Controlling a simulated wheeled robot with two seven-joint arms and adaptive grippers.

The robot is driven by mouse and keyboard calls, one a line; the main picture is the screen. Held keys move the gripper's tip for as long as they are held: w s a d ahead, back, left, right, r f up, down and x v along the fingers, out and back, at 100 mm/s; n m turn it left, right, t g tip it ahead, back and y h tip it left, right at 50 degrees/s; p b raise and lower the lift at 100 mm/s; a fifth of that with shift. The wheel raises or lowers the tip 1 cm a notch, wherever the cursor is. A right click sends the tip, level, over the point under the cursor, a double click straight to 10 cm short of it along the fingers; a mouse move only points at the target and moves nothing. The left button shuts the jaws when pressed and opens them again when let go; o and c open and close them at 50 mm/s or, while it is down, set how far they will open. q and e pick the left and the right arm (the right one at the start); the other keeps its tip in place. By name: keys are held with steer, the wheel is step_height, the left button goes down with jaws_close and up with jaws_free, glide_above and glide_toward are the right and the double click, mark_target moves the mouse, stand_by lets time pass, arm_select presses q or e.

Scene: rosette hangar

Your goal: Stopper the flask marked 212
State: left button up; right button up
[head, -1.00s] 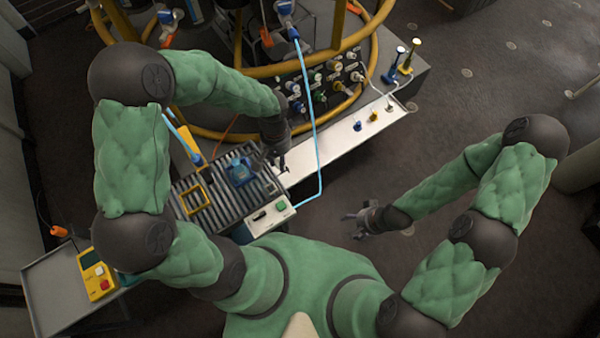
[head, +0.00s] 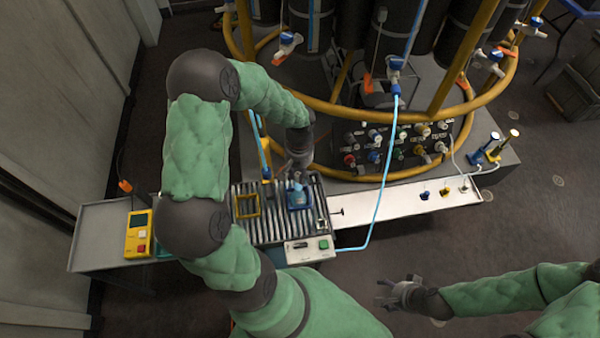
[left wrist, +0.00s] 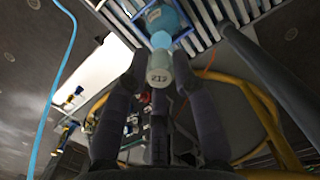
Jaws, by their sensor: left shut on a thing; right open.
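The blue flask (head: 299,198) stands in a blue holder on the slatted platform (head: 270,229). In the left wrist view the flask (left wrist: 163,20) has a pale blue neck and a white label too small to read. My left gripper (head: 297,172) is above the flask, shut on a pale grey-white stopper (left wrist: 159,70) whose marking looks like 212, seen upside down. The stopper's far end lines up with the flask's neck and overlaps it in view; I cannot tell whether it is seated. My right gripper (head: 390,291) is open and empty, over the floor.
An empty yellow frame (head: 247,205) is left of the flask. A light-blue hose (head: 385,180) runs close on the right. A white ledge (head: 390,206) carries small coloured pieces. A yellow meter (head: 138,233) lies on the left tray.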

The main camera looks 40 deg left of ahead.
mark_target(298, 182)
arm_select(q)
steer(key=shift+f+b, duration=0.6)
steer(key=shift+f, duration=0.45)
steer(key=shift+f, duration=0.15)
steer(key=shift+f+b, duration=0.2)
steer(key=shift+b, duration=0.1)
steer(key=shift+f, duration=0.1)
steer(key=shift+f+b, duration=0.85)
steer(key=shift+f, duration=0.05)
steer(key=shift+f, duration=0.3)
steer(key=shift+f+b, duration=0.1)
steer(key=shift+b, duration=0.25)
steer(key=o, duration=0.9)
